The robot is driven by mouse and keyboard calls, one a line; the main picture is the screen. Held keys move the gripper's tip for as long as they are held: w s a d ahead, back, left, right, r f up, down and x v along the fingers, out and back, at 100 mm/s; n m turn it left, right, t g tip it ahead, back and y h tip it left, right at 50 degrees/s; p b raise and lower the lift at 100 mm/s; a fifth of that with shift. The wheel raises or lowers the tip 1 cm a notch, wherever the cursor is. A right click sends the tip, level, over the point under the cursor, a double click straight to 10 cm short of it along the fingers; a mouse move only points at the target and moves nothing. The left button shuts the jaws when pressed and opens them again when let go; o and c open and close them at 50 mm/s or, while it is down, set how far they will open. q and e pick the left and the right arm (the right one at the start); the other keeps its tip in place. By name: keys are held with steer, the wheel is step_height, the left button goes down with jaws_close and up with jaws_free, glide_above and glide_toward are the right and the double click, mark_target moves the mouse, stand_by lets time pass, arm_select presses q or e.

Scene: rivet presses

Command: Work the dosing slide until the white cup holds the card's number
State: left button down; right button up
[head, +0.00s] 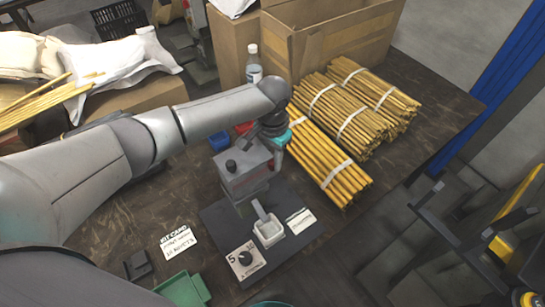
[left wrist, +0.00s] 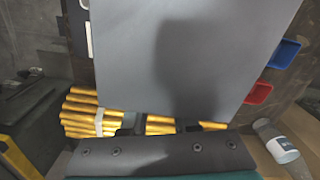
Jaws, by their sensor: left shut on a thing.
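The grey dosing unit (head: 245,168) stands on a dark base plate (head: 222,222), with a black knob on top and a chute at its front. The white cup (head: 268,232) sits under the chute; I cannot make out its contents. The kit card (head: 178,242) lies left of the plate and seems to read 10 rivets. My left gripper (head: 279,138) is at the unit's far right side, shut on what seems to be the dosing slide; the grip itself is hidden. In the left wrist view, a large grey surface (left wrist: 190,60) fills the middle beyond my left gripper (left wrist: 160,125).
A dial (head: 245,258) marked 5 and 10 is at the plate's front. A white label (head: 300,220) lies right of the cup. Bundled yellow rods (head: 325,160) lie close on the right. A bottle (head: 253,65) and cardboard boxes stand behind. A green tray (head: 183,290) is front left.

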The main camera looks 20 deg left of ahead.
stand_by(0.8)
arm_select(q)
steer(key=w+d+b, duration=0.1)
steer(key=w+d, duration=0.1)
steer(key=w, duration=0.1)
steer(key=shift+d, duration=0.2)
steer(key=shift+w+r, duration=0.1)
steer(key=c, duration=0.7)
jaws_free()
steer(key=shift+o, duration=0.2)
step_height(320, 180, up, 15)
steer(key=p, duration=0.3)
